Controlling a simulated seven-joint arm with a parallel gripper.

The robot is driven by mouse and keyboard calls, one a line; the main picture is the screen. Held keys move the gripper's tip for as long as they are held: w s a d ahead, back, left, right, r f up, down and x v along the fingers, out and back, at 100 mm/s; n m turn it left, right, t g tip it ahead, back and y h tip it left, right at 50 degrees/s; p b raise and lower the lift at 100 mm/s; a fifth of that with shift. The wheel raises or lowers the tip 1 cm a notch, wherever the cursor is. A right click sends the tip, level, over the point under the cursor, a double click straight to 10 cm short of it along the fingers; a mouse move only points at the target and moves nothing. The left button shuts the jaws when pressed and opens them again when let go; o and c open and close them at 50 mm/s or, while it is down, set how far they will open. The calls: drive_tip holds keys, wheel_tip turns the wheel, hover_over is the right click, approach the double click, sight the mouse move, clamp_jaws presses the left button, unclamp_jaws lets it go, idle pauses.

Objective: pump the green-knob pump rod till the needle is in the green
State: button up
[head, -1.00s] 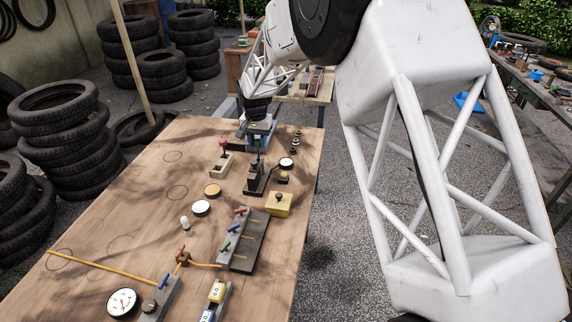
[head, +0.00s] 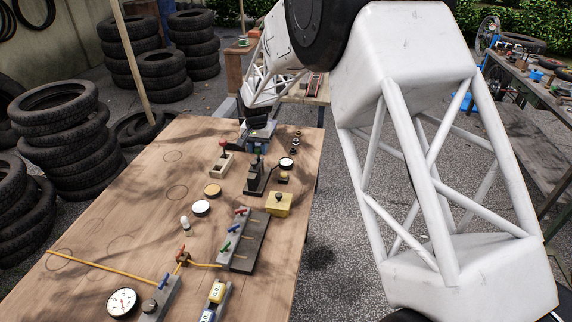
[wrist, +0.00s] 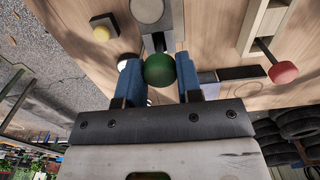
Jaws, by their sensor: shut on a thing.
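The green knob (wrist: 160,69) sits between the two blue fingers of my gripper (wrist: 157,78) in the wrist view, and the gripper is shut on it. In the head view my gripper (head: 260,143) is at the far part of the table, over the dark pump (head: 256,182), whose upright rod rises toward the fingers. The knob is hidden there. A small round white gauge (head: 286,163) stands just right of the pump. Its needle and any green band are too small to read.
A red-knob rod on a pale block (head: 222,166) stands close left of the pump; its red knob (wrist: 283,72) shows in the wrist view. A yellow box (head: 279,204) is nearer. A larger gauge (head: 122,303) lies at the front left. The table's left middle is mostly clear.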

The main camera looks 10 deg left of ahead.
drive_tip(key=shift+f, duration=0.5)
drive_tip(key=shift+r, duration=0.1)
drive_tip(key=shift+r, duration=1.9)
drive_tip(key=shift+f, duration=0.2)
drive_tip(key=shift+f, duration=1.8)
